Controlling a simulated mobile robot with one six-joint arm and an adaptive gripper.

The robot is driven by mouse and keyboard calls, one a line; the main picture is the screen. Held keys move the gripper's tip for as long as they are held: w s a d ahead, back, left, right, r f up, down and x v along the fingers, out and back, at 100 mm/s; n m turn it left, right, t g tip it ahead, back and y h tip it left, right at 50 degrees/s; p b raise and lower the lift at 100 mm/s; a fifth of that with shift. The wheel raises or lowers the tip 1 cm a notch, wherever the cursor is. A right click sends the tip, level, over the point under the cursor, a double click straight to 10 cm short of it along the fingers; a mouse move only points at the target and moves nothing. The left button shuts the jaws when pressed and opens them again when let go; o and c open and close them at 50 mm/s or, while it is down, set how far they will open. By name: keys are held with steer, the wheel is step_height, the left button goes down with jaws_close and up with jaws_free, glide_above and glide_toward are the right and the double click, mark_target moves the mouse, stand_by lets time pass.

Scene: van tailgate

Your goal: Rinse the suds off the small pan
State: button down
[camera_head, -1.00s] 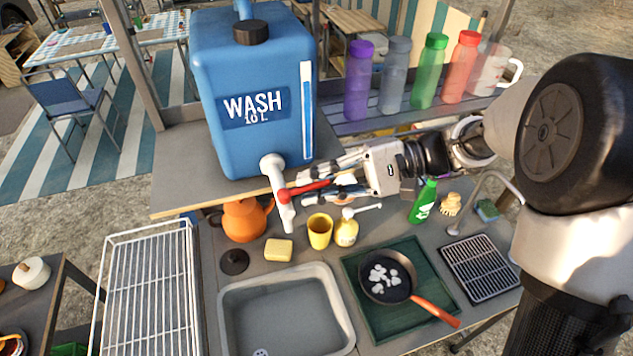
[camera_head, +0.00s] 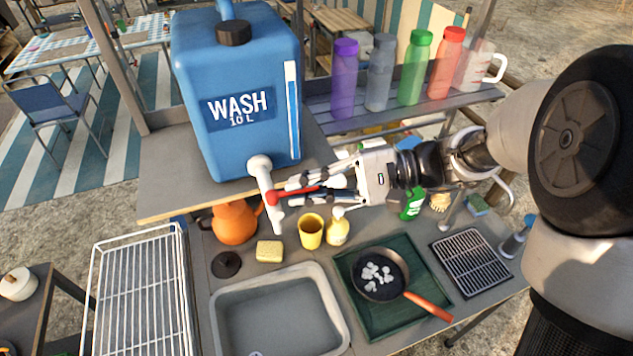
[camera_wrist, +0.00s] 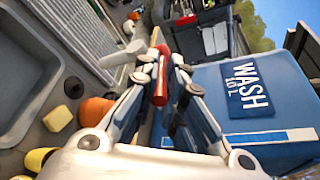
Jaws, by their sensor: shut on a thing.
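The small pan (camera_head: 379,275) is dark with an orange-brown handle and lies on a green mat (camera_head: 352,318) right of the sink. White suds (camera_head: 376,271) sit inside it. The blue wash jug (camera_head: 235,80) stands on a raised shelf with a white tap (camera_head: 264,185) at its lower front. My gripper (camera_head: 318,189) is at the tap, shut on its red lever (camera_head: 293,193). In the wrist view my gripper (camera_wrist: 163,85) has the red lever (camera_wrist: 160,82) between its fingers. No water stream shows under the tap.
The grey sink (camera_head: 285,318) is empty, below the tap. A white rack (camera_head: 138,290) is left and a black grate (camera_head: 470,262) right.

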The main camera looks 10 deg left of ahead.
steer(key=shift+s+d+m+t, duration=0.15)
steer(key=shift+s+m+t, duration=0.25)
steer(key=shift+m+t, duration=0.55)
steer(key=c, duration=1.7)
jaws_free()
steer(key=shift+w+d, duration=0.1)
steer(key=v, duration=1.1)
steer(key=shift+d, duration=0.45)
